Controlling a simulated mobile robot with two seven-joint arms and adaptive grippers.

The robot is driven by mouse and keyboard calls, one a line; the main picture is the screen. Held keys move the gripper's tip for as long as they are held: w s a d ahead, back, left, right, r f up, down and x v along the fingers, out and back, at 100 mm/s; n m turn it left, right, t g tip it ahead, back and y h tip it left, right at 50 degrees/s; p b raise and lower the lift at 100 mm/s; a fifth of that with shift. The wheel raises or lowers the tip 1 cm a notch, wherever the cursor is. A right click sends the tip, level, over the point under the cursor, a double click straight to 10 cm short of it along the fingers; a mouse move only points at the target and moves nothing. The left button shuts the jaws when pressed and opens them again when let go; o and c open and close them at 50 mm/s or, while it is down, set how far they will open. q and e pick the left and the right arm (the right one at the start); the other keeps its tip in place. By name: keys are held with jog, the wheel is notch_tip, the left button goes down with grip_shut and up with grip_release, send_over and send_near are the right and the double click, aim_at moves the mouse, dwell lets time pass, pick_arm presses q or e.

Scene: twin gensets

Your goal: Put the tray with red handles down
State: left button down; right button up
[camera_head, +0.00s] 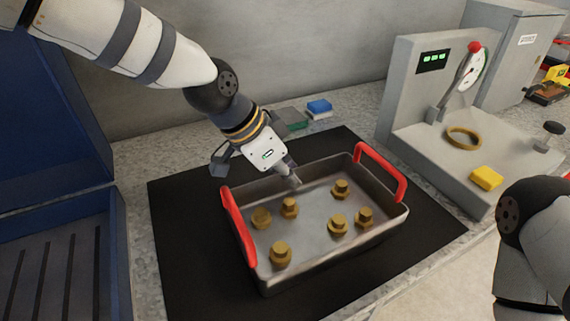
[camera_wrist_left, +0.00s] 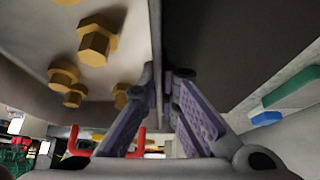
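The grey metal tray (camera_head: 335,258) is over the black mat, and I see no clear gap beneath it. It has a red handle (camera_head: 238,226) at its left end and another red handle (camera_head: 383,170) at its right end. Several brass bolt-like pieces (camera_head: 280,252) stand inside it. My left gripper (camera_head: 293,180) is at the tray's far long wall. In the left wrist view its two fingers (camera_wrist_left: 163,76) straddle the tray wall and close on it; the brass pieces (camera_wrist_left: 95,42) show to the left. My right gripper is out of view.
The black mat (camera_head: 190,260) has bare room around the tray. A blue bin (camera_head: 60,230) stands at the left. A grey device with a dial (camera_head: 405,85), a brass ring (camera_head: 463,137) and a yellow block (camera_head: 485,178) are at the right. A blue block (camera_head: 319,108) lies behind.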

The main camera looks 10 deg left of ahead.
pick_arm(q)
jog(key=shift+f, duration=0.35)
jog(key=shift+f, duration=0.2)
jog(key=c, duration=1.8)
grip_release()
jog(key=shift+f, duration=0.1)
jog(key=p+v, duration=0.1)
jog(key=v, duration=1.1)
jog(key=shift+p, duration=0.35)
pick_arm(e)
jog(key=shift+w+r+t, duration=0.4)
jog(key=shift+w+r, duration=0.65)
